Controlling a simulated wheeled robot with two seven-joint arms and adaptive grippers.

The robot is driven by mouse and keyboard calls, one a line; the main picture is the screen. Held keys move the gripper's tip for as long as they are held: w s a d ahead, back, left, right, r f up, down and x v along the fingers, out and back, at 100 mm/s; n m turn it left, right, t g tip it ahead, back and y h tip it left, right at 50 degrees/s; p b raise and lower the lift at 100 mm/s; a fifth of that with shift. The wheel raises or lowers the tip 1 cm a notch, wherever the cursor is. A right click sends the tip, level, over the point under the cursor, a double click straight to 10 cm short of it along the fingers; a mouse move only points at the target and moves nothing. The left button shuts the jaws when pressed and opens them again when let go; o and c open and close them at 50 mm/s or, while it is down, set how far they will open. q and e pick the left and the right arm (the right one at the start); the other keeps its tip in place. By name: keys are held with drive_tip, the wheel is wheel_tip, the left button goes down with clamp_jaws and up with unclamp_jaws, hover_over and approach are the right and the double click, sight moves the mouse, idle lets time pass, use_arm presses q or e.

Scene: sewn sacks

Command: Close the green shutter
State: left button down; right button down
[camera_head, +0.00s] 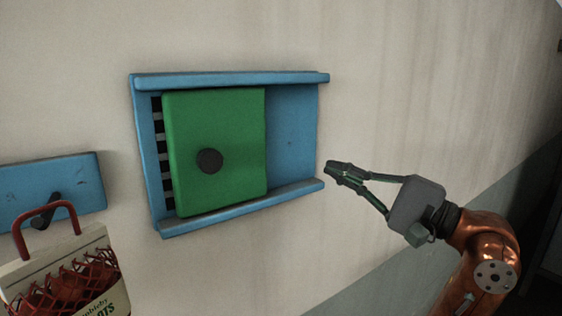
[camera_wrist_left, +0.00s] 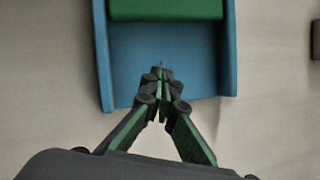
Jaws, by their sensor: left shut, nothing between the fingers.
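The green shutter (camera_head: 235,135) is a flat panel with a round dark knob (camera_head: 209,161). It sits in a blue wall frame (camera_head: 230,79) between its top and bottom rails. A narrow strip of dark slots (camera_head: 161,160) shows at its left; bare blue backing shows at its right. My left gripper (camera_head: 334,170) is shut and empty, just right of the frame, pointing left. In the left wrist view, the closed fingertips (camera_wrist_left: 161,74) appear in front of the blue backing (camera_wrist_left: 195,60), with the green shutter's edge (camera_wrist_left: 165,9) beyond. I cannot tell whether they touch anything.
A blue plaque (camera_head: 80,172) with a dark hook is on the wall at left. A bag (camera_head: 60,255) with a red handle and red netting hangs there. The wall around the frame's right side is clear apart from my arm.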

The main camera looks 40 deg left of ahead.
use_arm(q)
drive_tip(key=a+h+p, duration=0.1)
drive_tip(key=a, duration=0.1)
drive_tip(key=s+a+t+h+p, duration=0.1)
drive_tip(key=a, duration=0.2)
drive_tip(key=s+a+r+n+t+p, duration=0.1)
drive_tip(key=a, duration=0.1)
drive_tip(key=shift+a+h, duration=0.2)
drive_tip(key=shift+h, duration=0.2)
drive_tip(key=s, duration=0.1)
drive_tip(key=s+a+p, duration=0.1)
drive_tip(key=shift+s+a, duration=0.25)
drive_tip(key=shift+s, duration=0.05)
drive_tip(key=shift+s+a+f, duration=0.1)
drive_tip(key=shift+s, duration=0.45)
